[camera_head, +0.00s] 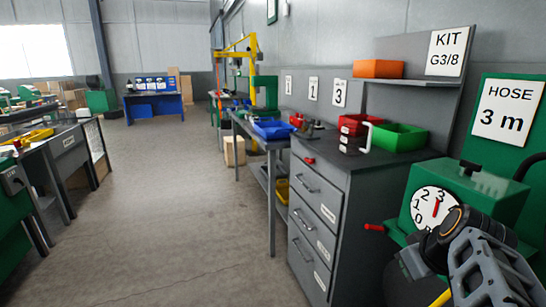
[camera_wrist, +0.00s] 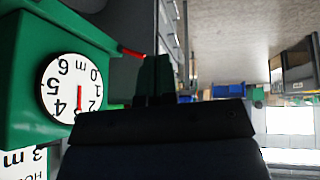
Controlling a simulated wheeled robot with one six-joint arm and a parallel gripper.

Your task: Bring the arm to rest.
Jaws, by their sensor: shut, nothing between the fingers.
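My arm (camera_head: 485,262) shows at the lower right of the head view, folded in front of the green hose machine (camera_head: 470,190). In the wrist view my gripper (camera_wrist: 155,62) points away from the camera with its dark fingers together and nothing between them. It appears apart from the machine, whose green body and white dial (camera_wrist: 72,88) fill the left of that view, upside down. The fingertips are not clear in the head view.
The machine's dial (camera_head: 436,208) has its red needle near 3. A red lever (camera_head: 375,227) sticks out leftward. A grey drawer cabinet (camera_head: 318,205) stands beside it, carrying red and green bins (camera_head: 400,137). The aisle floor (camera_head: 175,200) on the left is clear.

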